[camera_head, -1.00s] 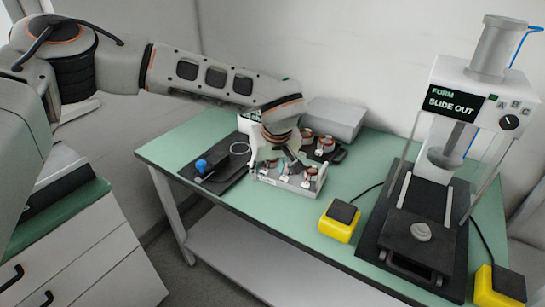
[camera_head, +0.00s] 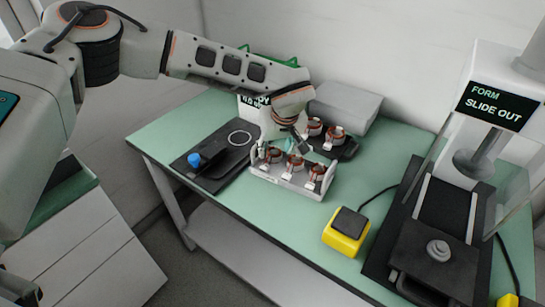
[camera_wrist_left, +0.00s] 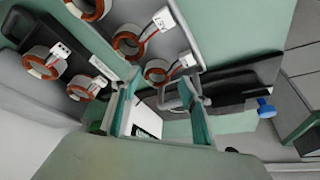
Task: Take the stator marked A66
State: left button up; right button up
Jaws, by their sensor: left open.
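Several copper-wound stators with white tags stand in a light grey tray (camera_head: 290,184) on the green table. In the head view one is at the left (camera_head: 273,155), one in the middle (camera_head: 295,162) and one at the right (camera_head: 316,173). Tagged stators also show in the left wrist view, one nearest the fingers (camera_wrist_left: 157,71) and one farther up (camera_wrist_left: 128,44). I cannot read A66 on any tag. My left gripper (camera_head: 293,145) is open and empty, above the back of the light tray. Its teal-padded fingers (camera_wrist_left: 163,98) are apart in the wrist view. My right gripper is not in view.
A black tray (camera_head: 347,152) with more stators stands behind. A grey box (camera_head: 345,107) is at the back. A black fixture with a blue knob (camera_head: 194,159) lies left. The front middle table is clear.

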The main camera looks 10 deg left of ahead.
aim_at(272, 158)
pick_arm(q)
jog(key=shift+x, duration=1.45)
jog(key=c, duration=1)
jog(key=shift+r, duration=0.15)
